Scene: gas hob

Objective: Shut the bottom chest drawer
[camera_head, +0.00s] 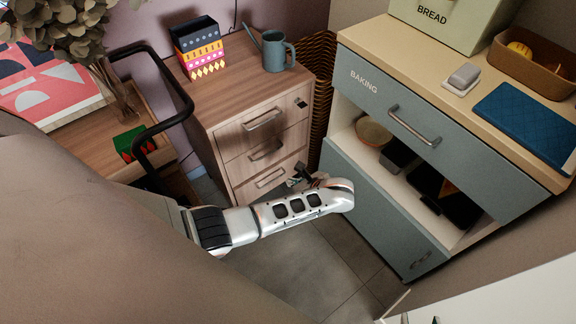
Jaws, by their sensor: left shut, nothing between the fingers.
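The wooden chest (222,107) stands in the middle of the head view, with three drawers, each with a metal bar handle. Its bottom drawer (248,190) looks flush or nearly flush with the drawers above; I cannot tell if a small gap is left. My left gripper (300,171) is dark and small in view, shut and empty, just in front of the right part of the bottom drawer. My wrist partly hides it, and I cannot tell if it touches the drawer. My right gripper is not in view.
A blue-grey cabinet (376,213) with an open shelf and a drawer marked BAKING stands close on the right. A watering can (274,52) and patterned box (199,48) stand on the chest. A black curved rail (181,88) is at left. Tiled floor (315,262) is clear.

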